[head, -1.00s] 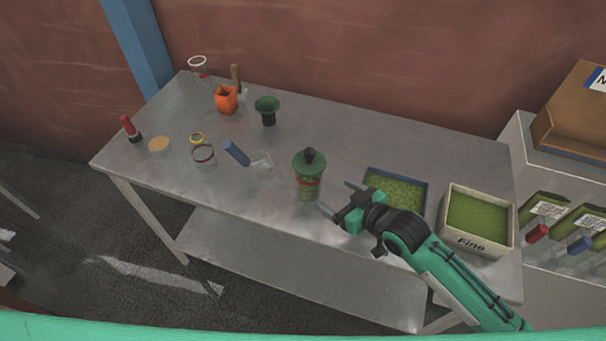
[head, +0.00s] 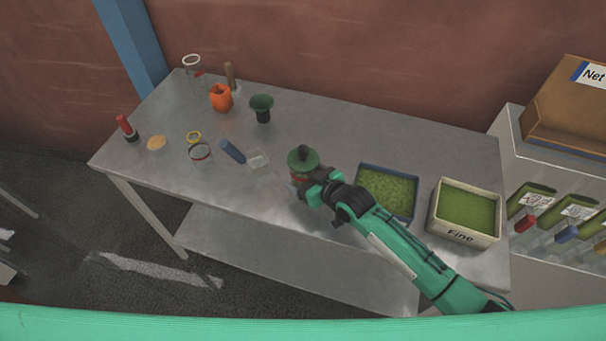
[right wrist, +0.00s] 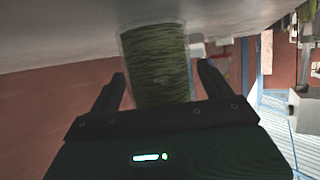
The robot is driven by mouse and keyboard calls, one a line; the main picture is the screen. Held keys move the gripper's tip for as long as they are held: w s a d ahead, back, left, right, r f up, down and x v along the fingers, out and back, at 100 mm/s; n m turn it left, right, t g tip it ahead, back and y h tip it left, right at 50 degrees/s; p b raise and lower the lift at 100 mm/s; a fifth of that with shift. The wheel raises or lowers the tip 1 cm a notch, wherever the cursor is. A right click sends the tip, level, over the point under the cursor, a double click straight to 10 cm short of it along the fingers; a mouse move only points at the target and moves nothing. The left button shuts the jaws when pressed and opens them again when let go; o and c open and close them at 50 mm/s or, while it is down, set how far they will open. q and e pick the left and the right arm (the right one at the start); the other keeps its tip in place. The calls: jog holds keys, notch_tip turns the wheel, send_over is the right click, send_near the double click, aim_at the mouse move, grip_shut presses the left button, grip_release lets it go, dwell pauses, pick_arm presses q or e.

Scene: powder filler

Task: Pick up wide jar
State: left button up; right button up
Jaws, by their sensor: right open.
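A wide jar with a green knobbed lid (head: 302,160) stands upright near the front middle of the metal table. Its clear body, filled with green material, shows in the right wrist view (right wrist: 155,55). My right gripper (head: 302,186) is low at the jar's front right side and partly hides its body in the head view. In the right wrist view, my right gripper (right wrist: 160,78) is open, with a finger to each side of the jar and gaps between. Whether a finger touches it I cannot tell. My left gripper is out of view.
Right of the jar are a blue-rimmed tray of green powder (head: 388,192) and a bin marked Fine (head: 463,238). Left of it are a small clear dish (head: 258,159), a blue cylinder (head: 232,151) and a green funnel-like piece (head: 262,107). The table behind the jar is clear.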

jog(key=shift+w+a+f, duration=0.1)
jog(key=shift+a, duration=0.05)
jog(key=shift+c, duration=0.4)
jog(key=c, duration=1)
jog(key=shift+o, duration=0.2)
notch_tip(320, 180, up, 17)
jog(key=b, duration=0.3)
jog(key=shift+f+b, duration=0.1)
jog(key=shift+b, duration=0.3)
notch_tip(320, 180, up, 4)
notch_tip(320, 180, up, 9)
jog(key=p, duration=1)
